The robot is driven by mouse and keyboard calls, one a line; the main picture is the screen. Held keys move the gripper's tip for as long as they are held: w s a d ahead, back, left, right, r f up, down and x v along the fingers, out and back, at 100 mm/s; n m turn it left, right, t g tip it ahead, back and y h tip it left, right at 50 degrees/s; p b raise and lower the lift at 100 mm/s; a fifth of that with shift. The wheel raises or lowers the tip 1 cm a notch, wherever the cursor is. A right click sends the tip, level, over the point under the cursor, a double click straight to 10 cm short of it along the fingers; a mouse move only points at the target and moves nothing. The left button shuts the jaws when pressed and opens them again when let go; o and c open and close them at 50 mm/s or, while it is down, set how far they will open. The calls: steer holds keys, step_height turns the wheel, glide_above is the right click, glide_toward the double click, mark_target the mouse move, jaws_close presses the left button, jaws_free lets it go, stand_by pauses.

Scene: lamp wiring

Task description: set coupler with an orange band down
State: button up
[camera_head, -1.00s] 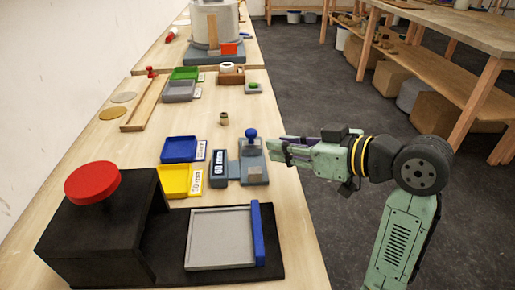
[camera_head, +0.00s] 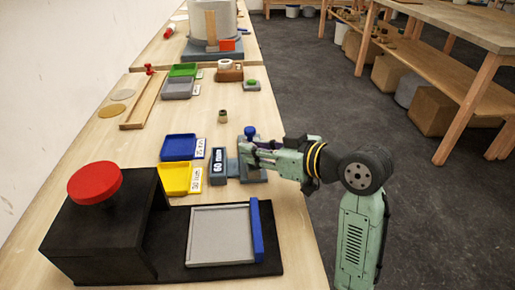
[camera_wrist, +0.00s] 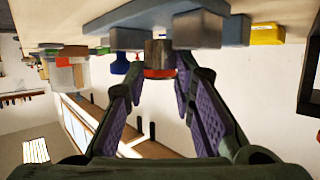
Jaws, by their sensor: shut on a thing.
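In the wrist view, which is upside down, my gripper (camera_wrist: 159,72) is shut on the coupler with an orange band (camera_wrist: 158,52). The coupler is a dark brown cylinder with an orange-red ring at the end nearer my palm. Its far end is at or very close to a grey surface; I cannot tell whether they touch.
A small brown cylinder (camera_head: 223,116) stands behind. The black press with a red button (camera_head: 95,184) is in front. Bare bench lies farther left.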

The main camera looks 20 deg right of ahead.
steer(key=shift+f+b, duration=0.45)
steer(key=shift+f, duration=0.2)
steer(key=o, duration=1)
steer(key=shift+a+f, duration=0.1)
steer(key=shift+r+p, duration=0.3)
steer(key=shift+r, duration=0.05)
steer(key=shift+r+p, duration=0.55)
steer(key=b+v, duration=0.2)
steer(key=v, duration=1)
